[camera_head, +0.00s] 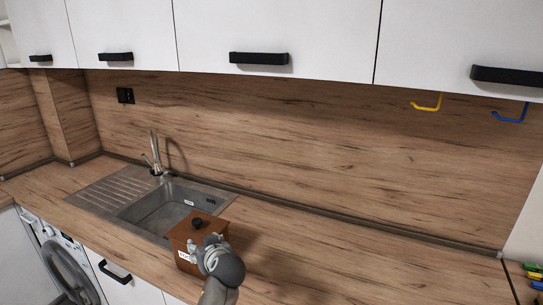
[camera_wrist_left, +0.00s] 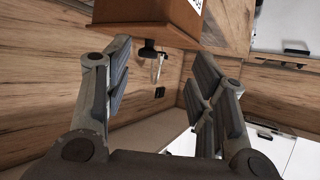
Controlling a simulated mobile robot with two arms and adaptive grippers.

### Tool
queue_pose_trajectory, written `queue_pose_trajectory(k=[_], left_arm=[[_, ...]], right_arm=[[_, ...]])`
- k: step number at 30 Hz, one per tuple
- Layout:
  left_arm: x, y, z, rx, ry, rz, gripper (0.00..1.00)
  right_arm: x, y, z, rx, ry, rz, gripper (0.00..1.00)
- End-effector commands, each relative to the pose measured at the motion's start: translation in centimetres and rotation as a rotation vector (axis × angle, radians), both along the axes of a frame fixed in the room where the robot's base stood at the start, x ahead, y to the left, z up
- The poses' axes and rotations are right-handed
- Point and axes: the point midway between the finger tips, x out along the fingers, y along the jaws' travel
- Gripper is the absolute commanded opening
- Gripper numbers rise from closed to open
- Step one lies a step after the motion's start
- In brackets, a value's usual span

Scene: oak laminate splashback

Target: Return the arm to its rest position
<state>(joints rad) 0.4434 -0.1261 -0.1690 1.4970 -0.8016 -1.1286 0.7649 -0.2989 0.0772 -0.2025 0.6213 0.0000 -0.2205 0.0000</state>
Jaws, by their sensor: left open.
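My left gripper (camera_head: 205,254) is in front of a brown box (camera_head: 186,236) in the head view and partly covers its front. In the left wrist view the two fingers of this gripper (camera_wrist_left: 158,55) are spread wide with nothing between them. The box (camera_wrist_left: 150,18) shows beyond the fingertips at the top of that view, apart from the fingers as far as I can see. It has a dark round knob on its lid and a white label on its front. My right gripper is in neither view.
The box stands on the wooden counter (camera_head: 330,255) at the sink's (camera_head: 165,208) right front edge. A tap (camera_head: 155,155) rises behind the sink. White cupboards (camera_head: 280,30) hang above. A yellow hook (camera_head: 428,106) and a blue hook (camera_head: 511,116) hang at right. The counter right of my gripper is clear.

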Motion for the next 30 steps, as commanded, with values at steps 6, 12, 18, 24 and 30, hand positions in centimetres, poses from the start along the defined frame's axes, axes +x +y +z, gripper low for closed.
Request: queue_pose_trajectory(k=[6, 12, 18, 24, 30], left_arm=[[-10.2, 1.7, -8.4, -0.049, 0.239, -0.072, 0.52], [-20.8, 1.4, -13.0, -0.091, 0.454, -0.214, 0.52], [-29.8, 0.2, -14.3, -0.12, 0.616, -0.382, 0.52], [-35.5, -1.0, -14.1, -0.137, 0.711, -0.512, 0.52], [-40.0, -2.2, -13.3, -0.15, 0.78, -0.629, 0.52]], right_arm=[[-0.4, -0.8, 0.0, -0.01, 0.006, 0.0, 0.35], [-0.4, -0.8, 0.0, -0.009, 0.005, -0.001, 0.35], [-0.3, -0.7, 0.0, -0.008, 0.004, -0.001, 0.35], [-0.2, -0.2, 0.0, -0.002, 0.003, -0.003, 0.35], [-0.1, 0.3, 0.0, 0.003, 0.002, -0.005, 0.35]])
